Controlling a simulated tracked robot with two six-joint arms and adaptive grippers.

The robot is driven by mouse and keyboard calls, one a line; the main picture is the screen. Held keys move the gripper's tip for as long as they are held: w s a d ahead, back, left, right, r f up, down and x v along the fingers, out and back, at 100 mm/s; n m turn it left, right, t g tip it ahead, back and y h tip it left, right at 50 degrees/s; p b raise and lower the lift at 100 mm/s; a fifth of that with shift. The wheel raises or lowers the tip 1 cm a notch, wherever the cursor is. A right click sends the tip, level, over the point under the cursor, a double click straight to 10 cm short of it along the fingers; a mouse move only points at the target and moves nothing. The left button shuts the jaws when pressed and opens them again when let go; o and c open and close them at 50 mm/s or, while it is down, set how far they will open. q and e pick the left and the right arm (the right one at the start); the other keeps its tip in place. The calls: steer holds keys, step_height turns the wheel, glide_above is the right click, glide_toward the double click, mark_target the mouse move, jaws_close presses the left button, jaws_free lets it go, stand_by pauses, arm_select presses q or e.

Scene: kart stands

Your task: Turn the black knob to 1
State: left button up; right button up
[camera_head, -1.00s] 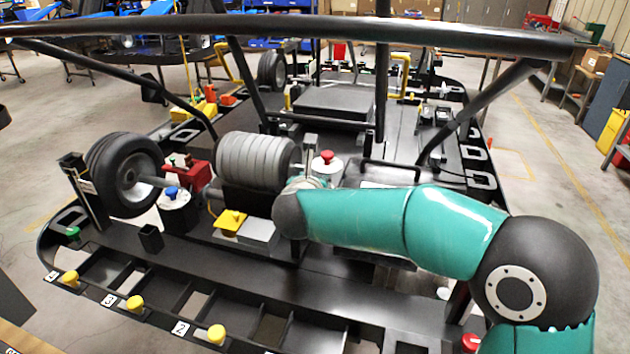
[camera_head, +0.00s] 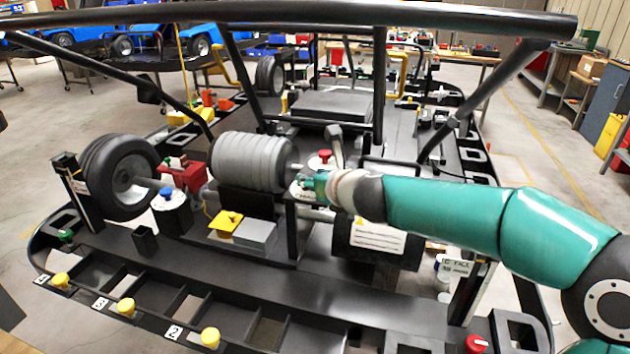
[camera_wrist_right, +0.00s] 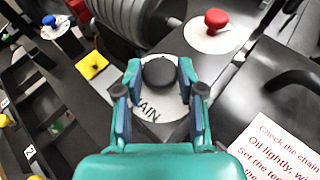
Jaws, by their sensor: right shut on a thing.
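The black knob (camera_wrist_right: 158,73) is round and sits on a white dial plate (camera_wrist_right: 168,108) with the letters "AIN" showing in the right wrist view. My right gripper (camera_wrist_right: 160,74) has its two fingers on either side of the knob and is shut on it. In the head view my right gripper (camera_head: 308,187) is at the dial beside the grey ribbed cylinder, and it hides the knob there. The number 1 and the knob's pointer cannot be made out. My left gripper is not in view.
A red knob (camera_wrist_right: 214,20) on a white plate is close by. The grey ribbed cylinder (camera_head: 252,162), a yellow block (camera_head: 226,222) and a blue knob (camera_head: 166,193) lie to the left. A black bar frame (camera_head: 290,22) crosses above. A printed card (camera_wrist_right: 275,150) lies to the right.

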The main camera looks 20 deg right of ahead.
steer(key=shift+w+d+r+n+y+p, duration=0.15)
steer(key=shift+n+y+p, duration=0.15)
steer(key=shift+n+y, duration=0.2)
steer(key=shift+s+d+n+y+p, duration=0.15)
steer(key=shift+n+y+p, duration=0.1)
steer(key=shift+n+y, duration=0.25)
steer(key=n+g+y+p, duration=0.1)
steer(key=n+y+p, duration=0.1)
steer(key=n+g+y+p, duration=0.2)
steer(key=p, duration=0.1)
steer(key=n+g+y+p, duration=0.1)
steer(key=n+y+p, duration=0.1)
steer(key=p, duration=0.1)
steer(key=shift+w+d+r, duration=0.15)
steer(key=shift+w+d, duration=0.05)
steer(key=shift+w, duration=0.15)
steer(key=shift+n+g+y+p, duration=0.5)
steer(key=shift+g+p, duration=0.1)
steer(key=shift+p, duration=0.2)
steer(key=shift+f, duration=0.2)
steer(key=o, duration=1.1)
steer(key=shift+a, duration=0.1)
